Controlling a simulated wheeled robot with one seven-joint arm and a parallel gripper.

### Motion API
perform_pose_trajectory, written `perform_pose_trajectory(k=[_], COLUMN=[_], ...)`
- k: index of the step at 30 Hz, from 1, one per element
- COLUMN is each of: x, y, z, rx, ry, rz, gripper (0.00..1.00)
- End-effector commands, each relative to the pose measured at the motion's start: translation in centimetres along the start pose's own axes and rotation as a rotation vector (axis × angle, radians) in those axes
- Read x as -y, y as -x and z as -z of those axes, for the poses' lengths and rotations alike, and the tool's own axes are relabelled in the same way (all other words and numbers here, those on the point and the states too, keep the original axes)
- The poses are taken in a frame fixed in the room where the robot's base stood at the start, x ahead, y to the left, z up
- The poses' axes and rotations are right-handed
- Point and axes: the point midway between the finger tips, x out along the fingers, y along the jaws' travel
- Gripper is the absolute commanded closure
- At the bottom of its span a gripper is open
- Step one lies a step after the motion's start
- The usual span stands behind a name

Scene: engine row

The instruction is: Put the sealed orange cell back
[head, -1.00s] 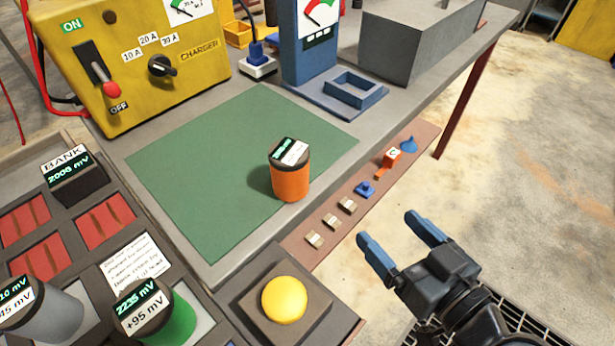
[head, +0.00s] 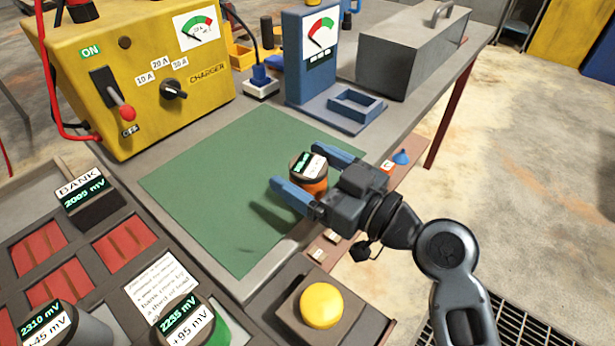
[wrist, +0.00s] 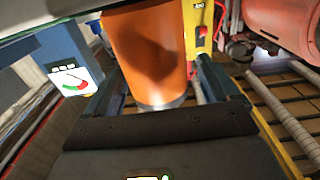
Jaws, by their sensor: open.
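The orange cell (head: 313,186) stands upright on the green mat (head: 200,185) near its right edge, with a dark top carrying a small display and white label. My gripper (head: 308,172) is open, with one blue finger on the near side of the cell and the other on the far side. My forearm reaches in from the right. In the wrist view the orange cell (wrist: 146,55) fills the space between the open fingers. I cannot tell whether the fingers touch it. The gripper hides part of the cell's lower body.
The bank tray (head: 80,238) at left has red-bottomed empty slots, a grey cell (head: 85,330) and a green cell (head: 217,328). A yellow button (head: 321,305) is in front. The yellow charger (head: 140,80), blue meter stand (head: 310,60) and grey box (head: 410,55) stand behind.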

Motion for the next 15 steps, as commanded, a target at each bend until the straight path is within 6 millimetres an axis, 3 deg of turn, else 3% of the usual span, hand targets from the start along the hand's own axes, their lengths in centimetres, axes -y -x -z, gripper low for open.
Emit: perform_pose_trajectory(k=[4,12,15], x=[-0.1,-0.1,-0.1], y=[-1.5,-1.8,-1.8], z=[0.1,-0.1,0.0], rx=[0.000,0.001,0.001], ry=[0.000,0.000,0.000], rz=[-0.001,-0.002,-0.002], gripper=[0.12,0.12,0.20])
